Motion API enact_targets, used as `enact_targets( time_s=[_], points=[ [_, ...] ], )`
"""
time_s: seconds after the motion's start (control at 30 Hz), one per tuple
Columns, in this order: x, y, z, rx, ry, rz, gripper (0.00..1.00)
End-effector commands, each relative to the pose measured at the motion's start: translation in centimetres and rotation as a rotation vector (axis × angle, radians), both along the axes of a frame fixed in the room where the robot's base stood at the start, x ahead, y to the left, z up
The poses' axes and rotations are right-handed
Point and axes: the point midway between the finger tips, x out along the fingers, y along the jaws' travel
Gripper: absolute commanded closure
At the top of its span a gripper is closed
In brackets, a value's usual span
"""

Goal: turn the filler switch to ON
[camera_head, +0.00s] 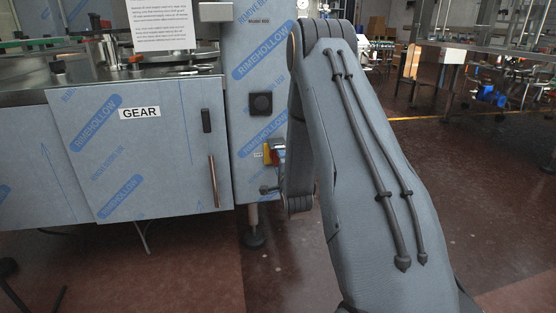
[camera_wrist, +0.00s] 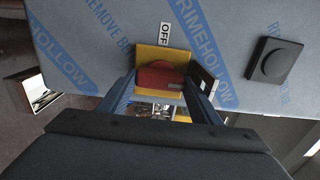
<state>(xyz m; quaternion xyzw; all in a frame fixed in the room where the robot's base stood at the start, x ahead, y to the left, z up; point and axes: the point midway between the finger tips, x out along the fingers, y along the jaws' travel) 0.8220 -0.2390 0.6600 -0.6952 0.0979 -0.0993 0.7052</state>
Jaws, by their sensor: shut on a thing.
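The filler switch is a red knob (camera_wrist: 158,76) on a yellow square plate (camera_wrist: 150,53), seen in the middle of the wrist view. A white label reading OFF (camera_wrist: 165,34) is beside the plate, at its upper edge in that view. My gripper (camera_wrist: 163,80) has one finger on each side of the red knob and is shut on it. In the head view the yellow plate (camera_head: 267,154) shows on the film-wrapped column, left of my arm. My arm hides part of the gripper there. An ON label is not visible.
A black square-based knob (camera_wrist: 276,62) sits on the same panel, above the switch in the head view (camera_head: 261,103). A cabinet door (camera_head: 150,150) marked GEAR, with a vertical handle (camera_head: 214,181), is to the left. Open floor (camera_head: 450,220) lies to the right.

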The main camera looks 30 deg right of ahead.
Motion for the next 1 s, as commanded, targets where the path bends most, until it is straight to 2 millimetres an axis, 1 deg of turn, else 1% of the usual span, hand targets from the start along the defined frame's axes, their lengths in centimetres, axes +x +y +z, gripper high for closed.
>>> enact_targets(
  time_s=[0.3, 0.33, 0.4, 0.43, 1.0],
  points=[
    [-0.03, -0.06, -0.05, 0.003, 0.000, -0.002, 0.65],
    [-0.03, -0.05, -0.05, 0.003, 0.000, -0.002, 0.37],
    [-0.03, -0.05, -0.04, 0.003, 0.000, -0.002, 0.25],
    [-0.01, -0.05, -0.01, 0.002, -0.001, -0.001, 0.23],
    [0.07, 0.05, 0.48, -0.002, -0.010, 0.000, 0.23]
  ],
)
